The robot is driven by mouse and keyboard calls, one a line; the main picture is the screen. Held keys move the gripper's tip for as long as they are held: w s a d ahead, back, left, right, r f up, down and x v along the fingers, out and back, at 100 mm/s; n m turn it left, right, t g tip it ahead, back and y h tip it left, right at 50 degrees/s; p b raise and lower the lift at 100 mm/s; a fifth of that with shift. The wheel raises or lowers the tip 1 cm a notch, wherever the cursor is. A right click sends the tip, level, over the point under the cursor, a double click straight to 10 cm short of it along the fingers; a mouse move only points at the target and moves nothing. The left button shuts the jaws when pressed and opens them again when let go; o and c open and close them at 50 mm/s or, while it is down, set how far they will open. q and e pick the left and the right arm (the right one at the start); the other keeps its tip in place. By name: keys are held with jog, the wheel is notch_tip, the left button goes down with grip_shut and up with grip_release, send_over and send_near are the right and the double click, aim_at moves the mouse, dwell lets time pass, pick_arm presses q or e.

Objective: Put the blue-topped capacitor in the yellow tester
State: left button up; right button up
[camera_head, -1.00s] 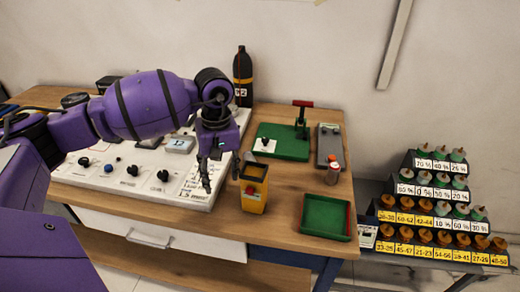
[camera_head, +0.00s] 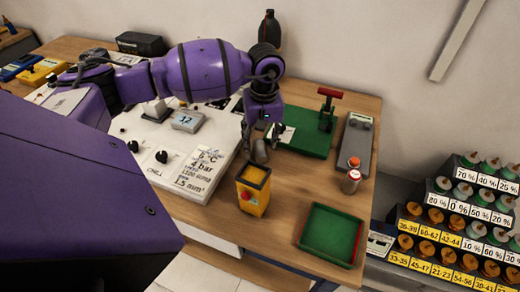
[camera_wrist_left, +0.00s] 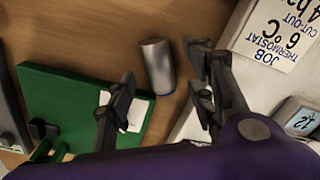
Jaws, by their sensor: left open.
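The yellow tester (camera_head: 254,190) is an upright box with a dark-rimmed top and a red button, standing on the wooden table. A silver cylinder, likely the capacitor (camera_wrist_left: 158,65), stands on the table; it also shows in the head view (camera_head: 261,152), just behind the tester. My left gripper (camera_head: 260,136) is open and points down over the cylinder. In the left wrist view its fingers (camera_wrist_left: 163,68) lie on either side of the cylinder, apparently without touching it. My right gripper is not in view.
A white control panel (camera_head: 165,165) lies left of the tester.

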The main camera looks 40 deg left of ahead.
pick_arm(q)
jog(key=shift+f, duration=1.35)
grip_shut()
jog(key=shift+w+r, duration=0.1)
